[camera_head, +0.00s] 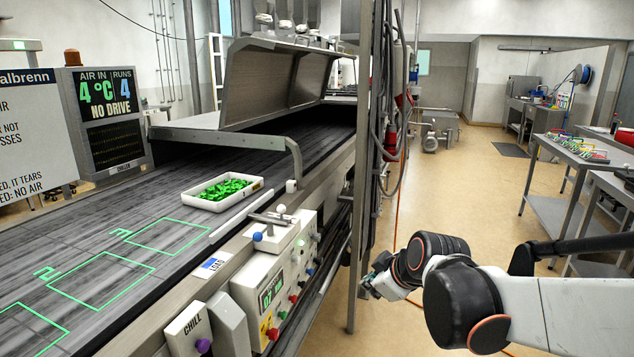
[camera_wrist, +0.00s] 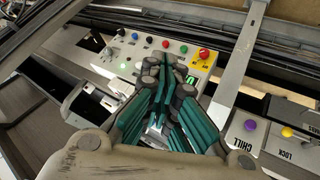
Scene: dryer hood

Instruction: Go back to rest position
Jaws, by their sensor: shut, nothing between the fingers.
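My gripper (camera_wrist: 163,72) shows in the wrist view with its green-sided fingers drawn together and nothing between them. Beyond its tips is the control panel (camera_wrist: 130,50) with several coloured knobs and a red button (camera_wrist: 204,53). In the head view my arm comes in from the right, and my gripper (camera_head: 371,283) is at its end, small and partly hidden, to the right of the conveyor machine. The control panel (camera_head: 270,290) stands on the machine's near side, left of my gripper. I cannot tell the gap between them.
A white tray of green pieces (camera_head: 223,191) sits on the dark belt (camera_head: 150,215) beside green outlined squares. The raised metal hood (camera_head: 275,85) stands behind it. A metal post (camera_head: 361,200) with cables rises just left of my gripper. Open floor (camera_head: 455,195) lies beyond my arm, with tables at right.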

